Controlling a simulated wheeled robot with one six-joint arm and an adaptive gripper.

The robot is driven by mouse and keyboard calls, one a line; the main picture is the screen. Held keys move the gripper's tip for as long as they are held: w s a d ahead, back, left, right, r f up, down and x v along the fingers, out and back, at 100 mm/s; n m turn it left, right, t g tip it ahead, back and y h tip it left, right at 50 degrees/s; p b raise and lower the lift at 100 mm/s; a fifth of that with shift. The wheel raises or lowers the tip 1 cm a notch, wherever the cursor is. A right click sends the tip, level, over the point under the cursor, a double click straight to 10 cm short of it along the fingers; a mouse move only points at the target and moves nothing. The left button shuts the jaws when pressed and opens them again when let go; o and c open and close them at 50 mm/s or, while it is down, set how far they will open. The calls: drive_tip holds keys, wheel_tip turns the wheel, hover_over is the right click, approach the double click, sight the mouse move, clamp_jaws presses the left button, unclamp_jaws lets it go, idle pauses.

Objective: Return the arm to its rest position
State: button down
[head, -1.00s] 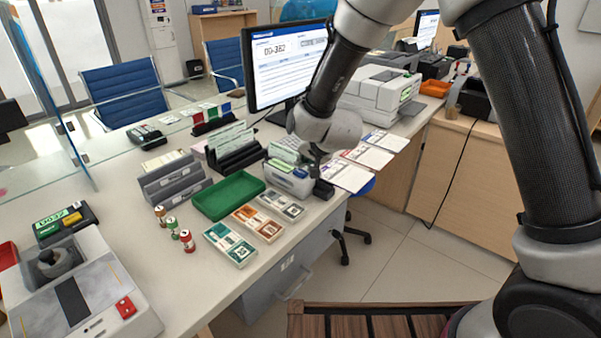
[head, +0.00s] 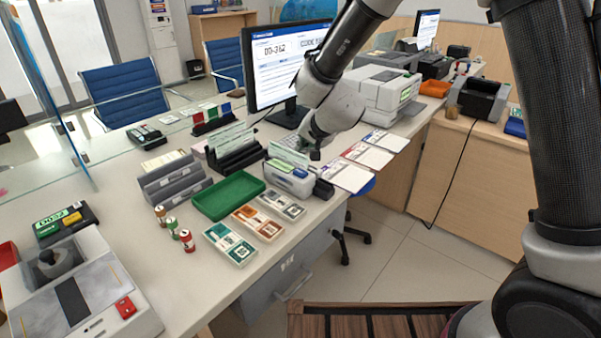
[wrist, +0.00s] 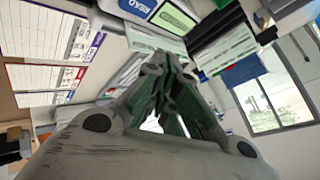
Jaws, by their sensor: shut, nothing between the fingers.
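My gripper (head: 314,153) is in the head view above the back right part of the counter, close to the white device with a green display (head: 290,178). The wrist view shows its fingers (wrist: 162,62) drawn together with nothing between them. My arm reaches in from the upper right of the head view. It passes in front of the monitor (head: 283,65), hiding part of its screen.
The counter (head: 125,205) holds a green tray (head: 228,196), grey file holders (head: 173,182), small rolls (head: 187,241) and boxes of cards (head: 230,244). A glass screen (head: 45,90) stands at left. Printed forms (head: 345,174) lie right of my gripper. Open floor shows at right.

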drive_tip(key=s+f+n+g, duration=0.3)
drive_tip(key=s+f+g, duration=0.1)
drive_tip(key=s, duration=0.3)
drive_tip(key=s+d+r+n+g, duration=0.3)
drive_tip(key=s+d+r, duration=0.2)
drive_tip(key=s+d, duration=0.35)
drive_tip(key=s+d+r+t+h, duration=0.1)
drive_tip(key=s+d+r, duration=0.4)
drive_tip(key=d, duration=0.4)
drive_tip(key=s+d+r+m+t+h, duration=0.1)
drive_tip(key=s+d+r, duration=0.4)
drive_tip(key=d, duration=0.5)
drive_tip(key=s+d+r+m+t+h, duration=0.1)
drive_tip(key=s+d+r, duration=0.4)
drive_tip(key=d, duration=0.5)
drive_tip(key=shift+s+d+h, duration=0.2)
drive_tip(key=shift+s+h, duration=0.4)
drive_tip(key=shift+s, duration=0.4)
